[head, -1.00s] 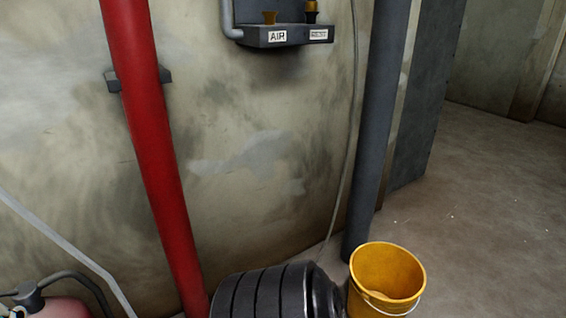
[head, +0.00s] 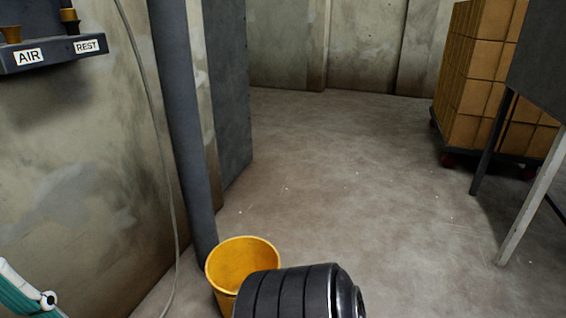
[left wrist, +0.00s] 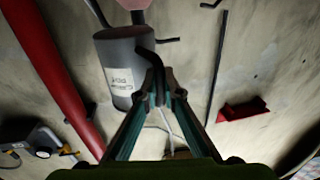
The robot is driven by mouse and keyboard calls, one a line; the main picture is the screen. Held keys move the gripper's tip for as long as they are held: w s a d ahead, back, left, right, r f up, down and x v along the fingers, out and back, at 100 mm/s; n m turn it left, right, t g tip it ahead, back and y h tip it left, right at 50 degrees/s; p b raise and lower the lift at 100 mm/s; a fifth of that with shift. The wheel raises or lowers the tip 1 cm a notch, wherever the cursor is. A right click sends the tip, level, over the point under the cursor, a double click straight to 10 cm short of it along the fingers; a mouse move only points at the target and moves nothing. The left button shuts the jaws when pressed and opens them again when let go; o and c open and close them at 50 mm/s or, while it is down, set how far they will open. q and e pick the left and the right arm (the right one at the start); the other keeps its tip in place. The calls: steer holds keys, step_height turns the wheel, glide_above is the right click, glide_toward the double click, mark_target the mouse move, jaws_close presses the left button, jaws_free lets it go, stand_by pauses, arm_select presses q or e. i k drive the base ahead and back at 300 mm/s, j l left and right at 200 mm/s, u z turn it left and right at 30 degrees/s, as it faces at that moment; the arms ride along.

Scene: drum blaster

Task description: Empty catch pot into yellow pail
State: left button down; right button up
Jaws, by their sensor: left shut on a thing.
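The yellow pail (head: 240,258) stands upright on the floor beside the grey post in the head view; its inside looks empty, and a black ribbed arm part of mine covers its lower right. The catch pot (left wrist: 119,66), a dark grey cylinder with a white label, shows in the left wrist view, the label upside down. My left gripper (left wrist: 158,84) has teal fingers shut on the pot's dark bent handle (left wrist: 150,60). A teal part of my left arm shows at the head view's lower left edge. The pot is outside the head view. My right gripper is not in view.
A grey post (head: 180,140) and hanging cable stand behind the pail. A shelf (head: 55,52) labelled AIR and REST is on the left wall. A stack of boxes (head: 490,80) on a cart and table legs are at right. The middle floor is clear.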

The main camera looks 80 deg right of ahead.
mark_target(228, 266)
steer(key=l+z, duration=0.1)
steer(key=z, duration=1.25)
steer(key=i+l, duration=0.15)
steer(key=l, duration=0.2)
steer(key=i+l+z, duration=0.1)
steer(key=l, duration=0.25)
steer(key=i+l, duration=0.2)
steer(key=l, duration=0.15)
steer(key=i+l+z, duration=0.1)
steer(key=l, duration=0.25)
steer(key=i, duration=0.05)
